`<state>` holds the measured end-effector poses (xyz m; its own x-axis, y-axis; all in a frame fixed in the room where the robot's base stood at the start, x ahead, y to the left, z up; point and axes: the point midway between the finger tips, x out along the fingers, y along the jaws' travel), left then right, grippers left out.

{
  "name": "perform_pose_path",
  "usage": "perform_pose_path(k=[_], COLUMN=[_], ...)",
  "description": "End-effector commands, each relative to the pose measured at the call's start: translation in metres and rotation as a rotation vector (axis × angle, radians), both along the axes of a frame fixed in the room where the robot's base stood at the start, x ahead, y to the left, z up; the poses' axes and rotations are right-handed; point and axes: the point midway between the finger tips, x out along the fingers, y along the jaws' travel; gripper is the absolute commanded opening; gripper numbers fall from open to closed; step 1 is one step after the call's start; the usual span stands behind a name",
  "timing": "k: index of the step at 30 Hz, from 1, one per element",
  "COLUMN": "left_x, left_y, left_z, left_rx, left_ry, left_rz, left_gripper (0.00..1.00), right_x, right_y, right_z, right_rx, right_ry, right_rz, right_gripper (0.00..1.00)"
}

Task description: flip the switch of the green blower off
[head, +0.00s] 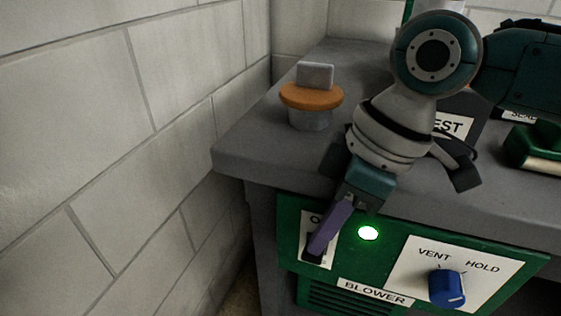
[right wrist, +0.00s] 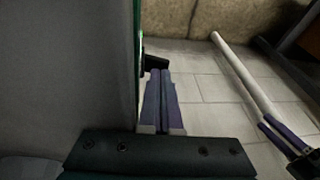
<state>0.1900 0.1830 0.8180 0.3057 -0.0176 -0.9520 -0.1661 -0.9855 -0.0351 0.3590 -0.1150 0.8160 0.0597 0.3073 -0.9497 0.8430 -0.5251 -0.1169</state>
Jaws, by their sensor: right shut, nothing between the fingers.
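The green blower (head: 290,235) is set under the front of the grey bench, with a "BLOWER" label and a lit green lamp (head: 368,233). Its black switch (head: 311,257) sits on a white plate at the panel's left, partly hidden by my fingers. The switch also shows as a dark piece in the right wrist view (right wrist: 154,63), just beyond the fingertips. My right gripper (head: 318,248) is shut and empty, its purple fingers slanting down over the plate at the switch. Whether they touch it is unclear. My left gripper (right wrist: 268,128) shows only at the right wrist view's right edge.
A blue knob (head: 447,287) marked "VENT" and "HOLD" is right of the lamp. On the bench (head: 250,153) stand an orange-collared fitting (head: 311,96) and a dark block with a partly hidden label (head: 455,125). A block wall (head: 90,130) closes the left side.

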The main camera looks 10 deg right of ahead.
Motion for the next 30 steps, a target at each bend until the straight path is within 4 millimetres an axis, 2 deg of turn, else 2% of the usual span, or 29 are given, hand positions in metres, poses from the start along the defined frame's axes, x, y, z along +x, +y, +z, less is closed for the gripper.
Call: perform_pose_path(k=[8,30], left_x=[0.0,0.0], left_y=[-0.002,0.001], left_z=[0.002,0.031], left_rx=[-0.007,0.002], left_ry=[0.0,0.0], left_rz=[0.004,-0.001], left_gripper=[0.52,0.52], right_x=[0.0,-0.006], right_y=[0.0,0.004], right_z=[0.001,-0.001], right_rx=[-0.003,-0.074], right_ry=[-0.002,-0.107], right_rz=[0.0,0.0], right_gripper=[0.0,0.0])
